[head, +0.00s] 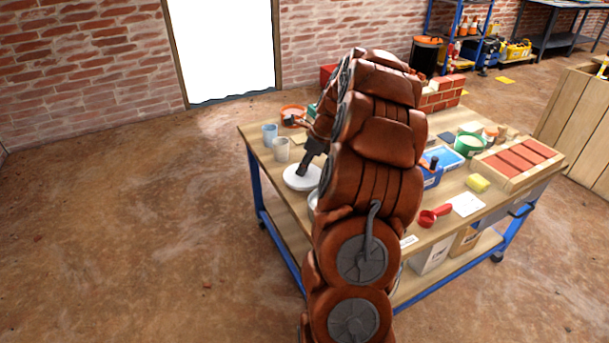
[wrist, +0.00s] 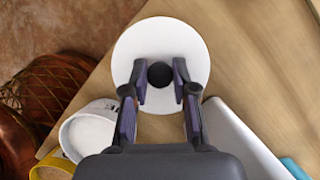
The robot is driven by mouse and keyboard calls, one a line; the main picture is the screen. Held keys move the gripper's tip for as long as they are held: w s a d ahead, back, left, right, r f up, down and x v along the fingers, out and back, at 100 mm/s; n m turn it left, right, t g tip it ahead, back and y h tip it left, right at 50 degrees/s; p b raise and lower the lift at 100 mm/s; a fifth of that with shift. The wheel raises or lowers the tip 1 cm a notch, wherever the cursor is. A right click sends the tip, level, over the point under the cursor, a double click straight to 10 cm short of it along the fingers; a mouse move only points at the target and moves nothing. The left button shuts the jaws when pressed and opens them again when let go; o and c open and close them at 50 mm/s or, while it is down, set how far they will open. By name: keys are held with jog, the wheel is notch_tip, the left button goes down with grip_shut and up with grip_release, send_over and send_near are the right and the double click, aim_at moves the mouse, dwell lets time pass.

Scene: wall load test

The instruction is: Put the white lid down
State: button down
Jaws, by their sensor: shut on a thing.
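The white lid (head: 299,180) is a round disc near the left edge of the workbench in the head view. It also shows from above in the wrist view (wrist: 160,36), with a black knob (wrist: 160,75) at its middle. My gripper (wrist: 161,84) is shut on this knob, one finger on each side. In the head view my gripper (head: 309,158) comes down on the lid from above. The lid looks level. I cannot tell whether its underside touches the bench top.
Two cups (head: 281,149) (head: 270,135) and an orange tub (head: 293,115) stand behind the lid. A pale container (wrist: 238,140) is close to it in the wrist view. My arm hides the bench's middle. A blue tray, brick tray (head: 481,161) and red scoop (head: 432,216) are at right.

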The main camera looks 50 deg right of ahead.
jog(key=shift+f, duration=1.45)
jog(key=c, duration=0.9)
grip_release()
jog(key=shift+f, duration=0.15)
jog(key=p+v, duration=0.2)
jog(key=v, duration=1)
jog(key=s+a+r+n+g, duration=0.1)
jog(key=s+a+n+g, duration=0.1)
jog(key=a+n, duration=0.8)
jog(key=s+a+n+g, duration=0.15)
jog(key=a+n, duration=0.25)
jog(key=a, duration=1.3)
jog(key=s+a+f+n+g, duration=0.1)
jog(key=s+a+n, duration=0.3)
jog(key=s, duration=0.3)
jog(key=s+a+f+n+g+h, duration=0.1)
jog(key=s+a+n, duration=0.3)
jog(key=s+n, duration=0.3)
jog(key=s+a+f+n+g+h, duration=0.1)
jog(key=s+a+f+n, duration=0.1)
jog(key=s+a+n, duration=0.2)
jog(key=shift+s+a+n+g, duration=0.2)
jog(key=shift+s+n, duration=0.25)
jog(key=shift+s, duration=0.45)
jog(key=shift+s+a+n+g, duration=0.15)
jog(key=shift+s+n, duration=0.3)
jog(key=shift+s, duration=0.4)
